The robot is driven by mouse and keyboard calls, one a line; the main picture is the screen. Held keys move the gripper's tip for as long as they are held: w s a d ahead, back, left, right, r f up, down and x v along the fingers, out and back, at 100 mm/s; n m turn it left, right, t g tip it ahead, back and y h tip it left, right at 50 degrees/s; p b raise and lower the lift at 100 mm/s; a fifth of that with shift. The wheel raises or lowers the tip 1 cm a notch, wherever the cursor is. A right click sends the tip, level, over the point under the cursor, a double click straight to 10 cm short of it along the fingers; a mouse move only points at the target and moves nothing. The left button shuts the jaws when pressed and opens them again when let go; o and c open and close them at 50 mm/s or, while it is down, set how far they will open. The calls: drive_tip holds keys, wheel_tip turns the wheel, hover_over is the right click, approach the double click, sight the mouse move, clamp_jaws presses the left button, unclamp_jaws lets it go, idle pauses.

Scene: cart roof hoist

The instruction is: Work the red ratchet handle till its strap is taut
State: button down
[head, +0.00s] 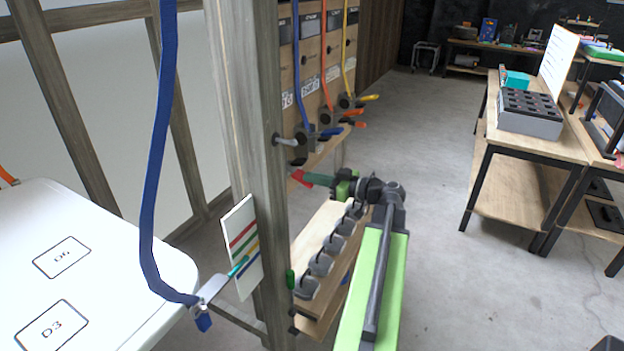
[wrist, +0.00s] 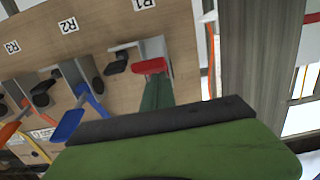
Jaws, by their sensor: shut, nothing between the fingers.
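The red ratchet handle (head: 298,176) shows just right of the wooden post in the head view. In the wrist view the red handle (wrist: 150,66) sits below the R1 label (wrist: 144,4) on the wooden board. My gripper (head: 311,179) is shut and empty, its green fingers pointing left at the handle. In the wrist view the gripper's fingertips (wrist: 157,82) end right at the handle's edge; I cannot tell whether they touch it. The post hides the red ratchet's body in the head view. I cannot tell how tight its strap is.
Blue (head: 330,131), orange (head: 354,124) and yellow (head: 370,97) handles sit beyond it. The wooden post (head: 248,120) stands close left of my gripper. A loose blue strap (head: 152,180) hangs in front. A shelf with several dark holders (head: 322,265) lies below.

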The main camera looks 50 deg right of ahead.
wheel_tip(320, 180, up, 5)
drive_tip(key=s+p, duration=0.1)
drive_tip(key=p, duration=0.4)
drive_tip(key=s+d+f+b, duration=0.1)
drive_tip(key=s+d+f, duration=0.1)
drive_tip(key=s, duration=0.8)
drive_tip(key=shift+d+b, duration=0.35)
drive_tip(key=shift+b, duration=0.05)
drive_tip(key=shift+f, duration=0.1)
